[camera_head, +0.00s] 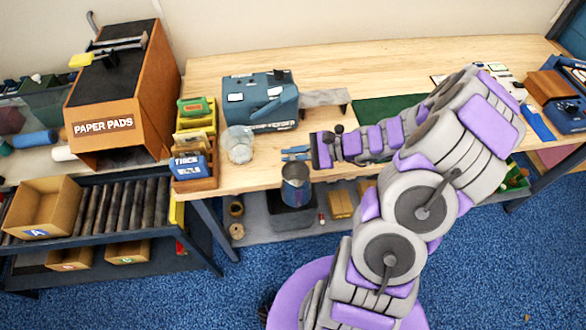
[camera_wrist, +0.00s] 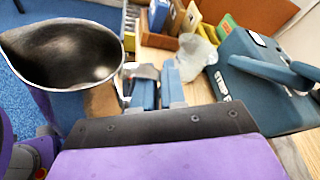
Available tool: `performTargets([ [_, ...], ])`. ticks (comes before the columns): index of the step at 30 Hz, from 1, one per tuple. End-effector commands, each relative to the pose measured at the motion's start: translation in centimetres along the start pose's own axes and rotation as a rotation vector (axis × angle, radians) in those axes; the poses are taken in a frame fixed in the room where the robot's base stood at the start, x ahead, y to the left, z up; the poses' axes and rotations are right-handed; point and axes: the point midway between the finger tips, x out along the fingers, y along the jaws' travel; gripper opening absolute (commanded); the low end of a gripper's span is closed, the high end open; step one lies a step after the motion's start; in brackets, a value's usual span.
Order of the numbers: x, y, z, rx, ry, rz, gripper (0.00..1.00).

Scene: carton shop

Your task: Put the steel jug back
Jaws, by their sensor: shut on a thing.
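The steel jug (camera_head: 295,186) shows in the head view at the front edge of the wooden table, looking upright with its mouth up. In the wrist view the jug (camera_wrist: 65,55) is large at the left, its open dark mouth close to the camera. My gripper (camera_head: 295,153) is just above and behind the jug in the head view. In the wrist view its blue fingers (camera_wrist: 158,88) are close together beside the jug's rim. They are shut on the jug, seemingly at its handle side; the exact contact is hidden.
A wooden organizer (camera_head: 196,181) with boxes is further left, beside the PAPER PADS stand (camera_head: 140,95). A green mat (camera_head: 385,108) lies behind my arm. A dark bin (camera_head: 292,217) is below.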

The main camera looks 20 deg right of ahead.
Motion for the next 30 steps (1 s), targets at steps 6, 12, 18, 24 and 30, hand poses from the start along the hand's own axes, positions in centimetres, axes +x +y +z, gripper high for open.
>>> performTargets([
  [6, -1.6, 2.7, -0.1, -0.001, -0.030, 0.009, 0.00],
  [12, -1.2, 1.4, -1.4, -0.006, -0.031, 0.015, 0.00],
  [18, 0.0, -2.4, -3.6, -0.007, -0.030, 0.015, 0.00],
  [24, 1.2, -6.2, -5.8, -0.009, -0.032, 0.014, 0.00],
  [30, 2.0, -8.9, -7.2, -0.007, -0.032, 0.012, 0.00],
])
